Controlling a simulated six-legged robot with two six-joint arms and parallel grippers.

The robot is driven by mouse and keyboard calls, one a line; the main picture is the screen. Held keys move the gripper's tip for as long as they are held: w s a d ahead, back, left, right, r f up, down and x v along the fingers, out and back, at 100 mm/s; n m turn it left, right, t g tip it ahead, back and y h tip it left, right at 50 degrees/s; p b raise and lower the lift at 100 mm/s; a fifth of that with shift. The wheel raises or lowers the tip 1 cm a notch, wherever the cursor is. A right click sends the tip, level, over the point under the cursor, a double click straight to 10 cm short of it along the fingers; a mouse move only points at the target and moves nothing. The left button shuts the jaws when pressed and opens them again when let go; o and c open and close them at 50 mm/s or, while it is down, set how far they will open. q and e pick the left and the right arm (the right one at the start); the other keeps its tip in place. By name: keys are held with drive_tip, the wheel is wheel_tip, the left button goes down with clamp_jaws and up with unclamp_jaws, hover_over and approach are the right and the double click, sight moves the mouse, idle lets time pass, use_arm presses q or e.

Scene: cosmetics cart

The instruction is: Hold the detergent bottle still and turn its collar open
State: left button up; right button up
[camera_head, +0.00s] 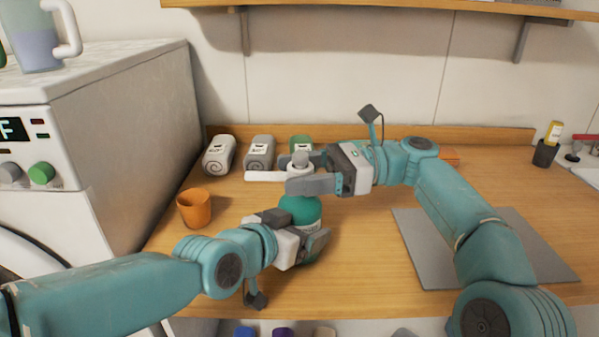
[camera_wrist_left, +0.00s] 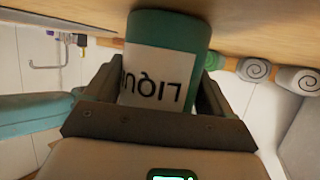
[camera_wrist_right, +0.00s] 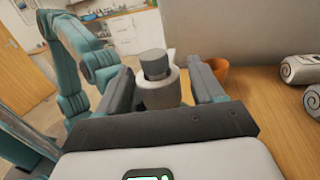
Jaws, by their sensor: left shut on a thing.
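The detergent bottle (camera_head: 300,208) stands upright on the wooden counter, green with a white label that also shows in the left wrist view (camera_wrist_left: 160,85). My left gripper (camera_head: 297,232) is shut on its body, a finger on each side. Its collar (camera_head: 299,172) is pale, below a grey pump head with a white spout (camera_head: 265,176) pointing left. My right gripper (camera_head: 303,170) is at collar height with its fingers on either side. In the right wrist view the collar (camera_wrist_right: 160,92) sits between the spread fingers, with a gap at the right finger. The bottle's base is partly hidden.
An orange cup (camera_head: 194,208) stands left of the bottle. Rolled towels (camera_head: 219,155) lie behind it near the wall. A grey mat (camera_head: 425,250) lies to the right under my right arm. A washing machine (camera_head: 120,110) borders the counter at the left.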

use_arm(q)
drive_tip(key=shift+f, duration=0.1)
use_arm(e)
drive_tip(key=v, duration=0.7)
drive_tip(key=shift+d, duration=0.25)
use_arm(q)
drive_tip(key=o, duration=1.4)
